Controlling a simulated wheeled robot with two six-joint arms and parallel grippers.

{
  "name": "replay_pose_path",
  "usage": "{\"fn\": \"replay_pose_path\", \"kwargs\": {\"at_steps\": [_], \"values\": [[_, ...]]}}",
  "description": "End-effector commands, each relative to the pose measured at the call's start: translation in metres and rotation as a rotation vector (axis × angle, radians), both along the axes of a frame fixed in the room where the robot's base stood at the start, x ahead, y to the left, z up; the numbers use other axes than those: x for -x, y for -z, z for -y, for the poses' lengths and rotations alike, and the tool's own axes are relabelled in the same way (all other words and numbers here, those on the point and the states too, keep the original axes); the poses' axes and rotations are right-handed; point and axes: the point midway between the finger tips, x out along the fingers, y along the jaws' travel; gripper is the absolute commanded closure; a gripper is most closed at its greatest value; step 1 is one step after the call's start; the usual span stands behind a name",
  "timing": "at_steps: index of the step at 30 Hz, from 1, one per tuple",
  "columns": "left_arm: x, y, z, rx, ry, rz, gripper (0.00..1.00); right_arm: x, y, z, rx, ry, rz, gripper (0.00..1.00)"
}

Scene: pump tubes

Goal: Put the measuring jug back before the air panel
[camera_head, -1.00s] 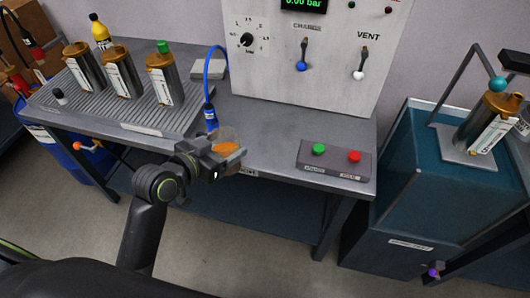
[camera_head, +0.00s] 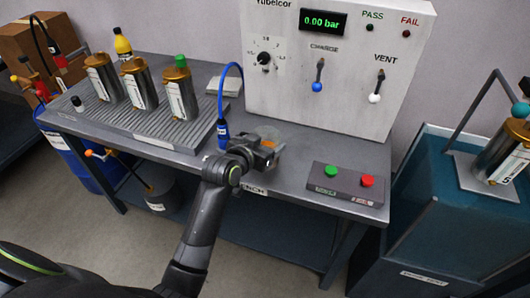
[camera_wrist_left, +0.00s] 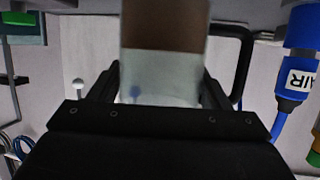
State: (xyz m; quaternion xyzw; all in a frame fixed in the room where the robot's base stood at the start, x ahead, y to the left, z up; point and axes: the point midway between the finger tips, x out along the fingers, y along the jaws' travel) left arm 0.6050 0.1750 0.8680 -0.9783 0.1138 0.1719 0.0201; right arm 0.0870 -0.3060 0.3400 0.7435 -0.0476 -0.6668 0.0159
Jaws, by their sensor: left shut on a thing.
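The measuring jug (camera_head: 272,136) is clear with orange-brown liquid in it. My left gripper (camera_head: 264,152) is shut on it, over the front part of the bench top before the grey air panel (camera_head: 330,100). In the left wrist view the jug (camera_wrist_left: 165,65) stands between the two fingers, with a dark handle (camera_wrist_left: 242,60) to its right. The gripper hides part of the jug in the head view, and I cannot tell whether its base touches the bench. My right gripper is not in view.
A blue air hose connector (camera_head: 223,135) hangs just left of the jug. A button box (camera_head: 345,185) with green and red buttons stands to the right. Several metal tubes stand on the ribbed tray (camera_head: 160,125) at left. Bench top (camera_head: 295,150) between jug and button box is clear.

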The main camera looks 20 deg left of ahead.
Motion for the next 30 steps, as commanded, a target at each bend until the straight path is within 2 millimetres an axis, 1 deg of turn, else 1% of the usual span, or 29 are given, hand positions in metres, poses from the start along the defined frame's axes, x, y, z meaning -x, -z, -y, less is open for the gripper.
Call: {"fn": "replay_pose_path", "kwargs": {"at_steps": [1, 3, 6, 14, 18, 19, 21, 23, 30], "values": [[0.001, 0.011, 0.000, 0.000, -0.001, -0.006, 0.56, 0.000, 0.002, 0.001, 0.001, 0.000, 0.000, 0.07], [0.001, 0.022, 0.000, 0.000, -0.001, -0.006, 0.56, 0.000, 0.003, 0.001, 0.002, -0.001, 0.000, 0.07], [0.001, 0.030, 0.000, 0.002, 0.000, -0.002, 0.56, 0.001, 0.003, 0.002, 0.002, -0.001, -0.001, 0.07], [0.000, 0.031, 0.000, 0.000, 0.000, -0.001, 0.56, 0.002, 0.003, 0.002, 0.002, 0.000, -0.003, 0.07], [0.000, 0.035, 0.000, 0.000, 0.000, -0.002, 0.56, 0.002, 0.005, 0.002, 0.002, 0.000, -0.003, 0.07], [0.001, 0.034, 0.000, 0.000, 0.000, -0.002, 0.25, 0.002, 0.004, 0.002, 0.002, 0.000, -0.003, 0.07], [0.001, 0.034, 0.000, 0.000, 0.000, -0.002, 0.16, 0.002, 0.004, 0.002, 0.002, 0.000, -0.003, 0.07], [0.001, 0.034, 0.000, 0.000, 0.000, -0.002, 0.08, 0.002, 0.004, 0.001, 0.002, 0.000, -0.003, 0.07], [0.001, 0.034, 0.000, 0.000, 0.000, -0.002, 0.07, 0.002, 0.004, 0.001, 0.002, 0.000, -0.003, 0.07]]}}
